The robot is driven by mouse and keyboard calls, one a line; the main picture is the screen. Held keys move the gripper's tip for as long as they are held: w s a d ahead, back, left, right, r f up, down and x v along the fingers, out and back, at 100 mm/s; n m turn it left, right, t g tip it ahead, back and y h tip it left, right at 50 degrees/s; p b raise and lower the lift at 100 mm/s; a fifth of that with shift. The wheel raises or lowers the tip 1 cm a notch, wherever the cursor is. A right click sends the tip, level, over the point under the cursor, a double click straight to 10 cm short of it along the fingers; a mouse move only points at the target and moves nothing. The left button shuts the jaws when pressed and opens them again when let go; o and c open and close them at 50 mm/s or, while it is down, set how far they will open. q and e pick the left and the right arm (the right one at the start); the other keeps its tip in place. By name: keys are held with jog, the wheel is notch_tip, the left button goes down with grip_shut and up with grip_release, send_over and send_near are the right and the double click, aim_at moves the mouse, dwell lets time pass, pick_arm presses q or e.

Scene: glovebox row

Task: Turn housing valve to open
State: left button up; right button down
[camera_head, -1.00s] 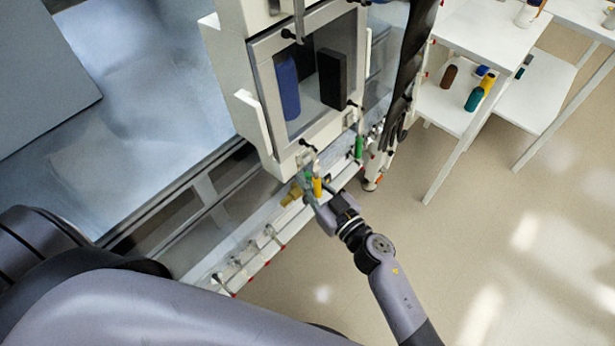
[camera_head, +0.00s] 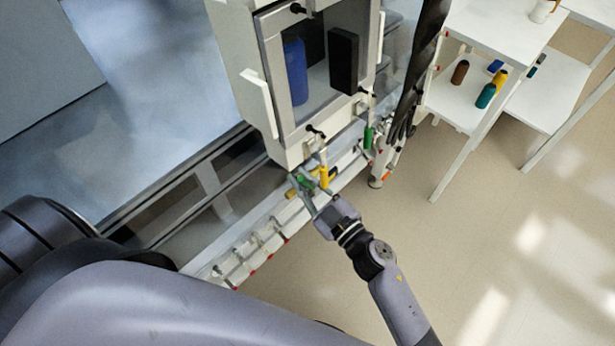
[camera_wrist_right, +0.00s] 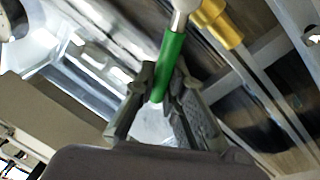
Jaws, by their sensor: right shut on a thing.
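The valve lever with a green grip (camera_wrist_right: 172,62) lies between the two fingers of my right gripper (camera_wrist_right: 160,90) in the right wrist view. The gripper is shut on this green handle. In the head view my right gripper (camera_head: 304,184) is at the low front edge of the glovebox, beside a yellow handle (camera_head: 324,177); its fingers partly hide the green handle there. A yellow fitting (camera_wrist_right: 220,22) shows just right of the green handle in the wrist view. My left gripper is out of view.
The glovebox window (camera_head: 318,65) shows a blue bottle (camera_head: 295,70) and a black block (camera_head: 344,60) inside. Another green handle (camera_head: 368,138) and a black glove (camera_head: 405,115) are to the right. White tables (camera_head: 500,30) stand farther right. The floor (camera_head: 480,200) between is clear.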

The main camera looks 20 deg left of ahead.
jog(key=shift+s+a+f+n+g+b, duration=0.15)
jog(key=shift+s+n+b, duration=0.1)
jog(key=shift+n, duration=0.25)
jog(key=shift+s+f+n+g+b, duration=0.15)
jog(key=shift+s+n, duration=0.05)
jog(key=shift+n, duration=0.3)
jog(key=c, duration=1.6)
grip_release()
jog(key=shift+c, duration=0.2)
jog(key=v, duration=1.2)
jog(key=shift+f, duration=0.2)
jog(key=shift+c, duration=0.3)
